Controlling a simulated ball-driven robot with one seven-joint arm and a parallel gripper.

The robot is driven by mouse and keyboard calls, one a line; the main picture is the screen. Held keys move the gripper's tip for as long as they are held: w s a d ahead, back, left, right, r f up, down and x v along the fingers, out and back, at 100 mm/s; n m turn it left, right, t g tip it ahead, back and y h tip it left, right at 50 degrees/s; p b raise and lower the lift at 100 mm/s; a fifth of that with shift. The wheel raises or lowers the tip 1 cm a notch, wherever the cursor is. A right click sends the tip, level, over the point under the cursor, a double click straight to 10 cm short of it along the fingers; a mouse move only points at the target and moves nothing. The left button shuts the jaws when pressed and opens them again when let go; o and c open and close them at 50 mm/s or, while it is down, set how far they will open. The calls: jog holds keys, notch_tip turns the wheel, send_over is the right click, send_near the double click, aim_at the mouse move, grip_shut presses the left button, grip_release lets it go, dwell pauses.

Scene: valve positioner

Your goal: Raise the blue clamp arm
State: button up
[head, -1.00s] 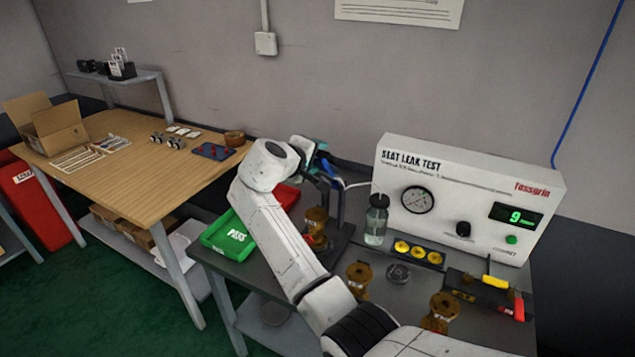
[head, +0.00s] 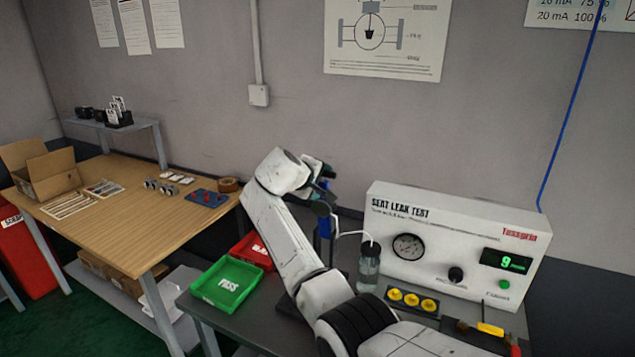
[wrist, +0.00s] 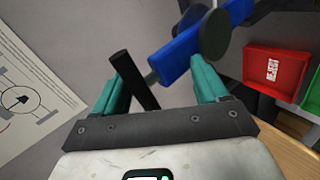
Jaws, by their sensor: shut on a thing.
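The blue clamp arm (wrist: 183,54) lies between the teal fingers of my gripper (wrist: 160,82) in the wrist view. A grey rod joins its end to a black bar beside the left finger. A round dark disc overlaps the arm farther along. My gripper is shut on the clamp arm. In the head view my gripper (head: 322,172) is high above the grey bench, left of the leak tester, and the blue clamp arm (head: 322,208) shows steeply upright below it. My white arm hides the fixture's lower part.
The leak tester (head: 455,235) and a clear bottle (head: 369,268) stand close on the right. A green PASS tray (head: 228,283) and a red tray (head: 252,248) are at left. The wall is behind; the air above the bench is open.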

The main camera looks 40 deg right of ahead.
jog(key=shift+s+d+f, duration=0.15)
jog(key=shift+s+f, duration=0.05)
jog(key=shift+f, duration=0.3)
jog(key=shift+s+d+f, duration=0.15)
jog(key=shift+f, duration=0.3)
jog(key=o, duration=0.9)
jog(key=shift+c, duration=0.8)
jog(key=shift+a, duration=0.2)
jog(key=shift+c, duration=0.5)
jog(key=v, duration=0.3)
jog(key=b+v, duration=0.1)
jog(key=v, duration=0.3)
jog(key=r+b+v, duration=0.1)
jog(key=v, duration=0.3)
jog(key=shift+w+d+r, duration=0.1)
jog(key=shift+w+r, duration=0.1)
jog(key=shift+w, duration=0.15)
jog(key=shift+c, duration=0.3)
